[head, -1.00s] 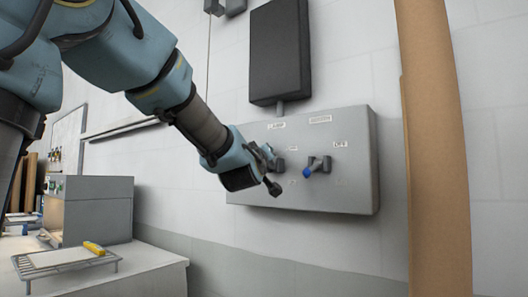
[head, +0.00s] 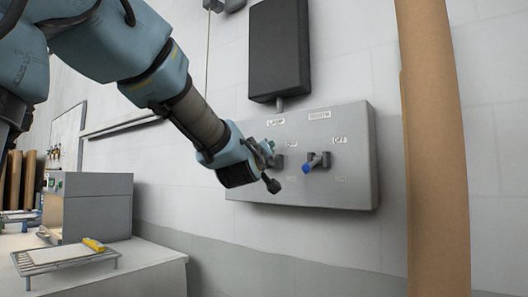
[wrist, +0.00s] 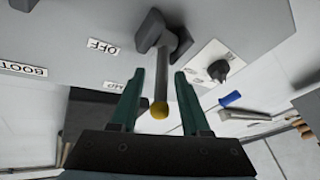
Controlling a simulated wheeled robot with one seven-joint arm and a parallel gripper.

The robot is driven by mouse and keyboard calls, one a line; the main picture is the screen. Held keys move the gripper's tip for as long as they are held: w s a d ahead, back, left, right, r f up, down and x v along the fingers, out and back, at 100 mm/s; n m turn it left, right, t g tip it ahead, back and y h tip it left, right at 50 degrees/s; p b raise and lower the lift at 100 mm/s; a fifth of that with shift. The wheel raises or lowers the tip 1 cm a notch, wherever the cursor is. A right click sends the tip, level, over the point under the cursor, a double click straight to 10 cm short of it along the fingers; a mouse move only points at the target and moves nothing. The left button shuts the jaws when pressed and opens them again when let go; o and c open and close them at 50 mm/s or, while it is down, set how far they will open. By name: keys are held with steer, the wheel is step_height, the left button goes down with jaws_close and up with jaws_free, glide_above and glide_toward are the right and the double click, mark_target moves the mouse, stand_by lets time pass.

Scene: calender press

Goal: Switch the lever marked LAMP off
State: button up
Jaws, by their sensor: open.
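The grey control box (head: 350,185) is on the wall, with the LAMP label (head: 275,122) at its upper left. The LAMP lever (head: 278,163) is partly hidden by my gripper (head: 270,167) in the head view. In the wrist view this lever (wrist: 163,80) has a dark shaft and a yellow tip (wrist: 158,111). My gripper (wrist: 158,95) is open there, with one green finger on each side of the lever; contact cannot be told. An OFF label (wrist: 103,46) sits beside the lever's mount, and the LAMP label (wrist: 114,86) is partly covered by a finger.
A second lever with a blue tip (head: 307,167) is close to the right on the same box, with its own OFF label (head: 340,140). A dark panel (head: 279,50) hangs above. A brown post (head: 433,150) stands at right. A bench (head: 140,270) is lower left.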

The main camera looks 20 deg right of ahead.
steer(key=b+v, duration=0.2)
steer(key=v, duration=0.7)
steer(key=shift+s+a+b, duration=0.15)
steer(key=shift+s+b, duration=0.15)
steer(key=shift+w+f+n, duration=0.1)
steer(key=shift+f+n, duration=0.2)
steer(key=shift+n, duration=0.1)
steer(key=c, duration=0.3)
steer(key=f+n+t, duration=0.1)
steer(key=n, duration=0.1)
steer(key=a+f+n+t, duration=0.1)
steer(key=n, duration=0.1)
steer(key=w+f+n+y+b, duration=0.1)
steer(key=n, duration=0.2)
steer(key=shift+a+f+t, duration=0.2)
steer(key=shift+f+t, duration=0.1)
steer(key=shift+t, duration=0.1)
jaws_close()
steer(key=s+a+f+n+t+y+b, duration=0.15)
steer(key=a+f+n+t, duration=0.3)
steer(key=n, duration=0.75)
steer(key=w+d+r+p, duration=0.4)
steer(key=d+r+p, duration=0.2)
steer(key=r, duration=0.2)
steer(key=shift+w+d+r, duration=0.15)
steer(key=shift+w+d, duration=0.15)
steer(key=shift+w, duration=0.1)
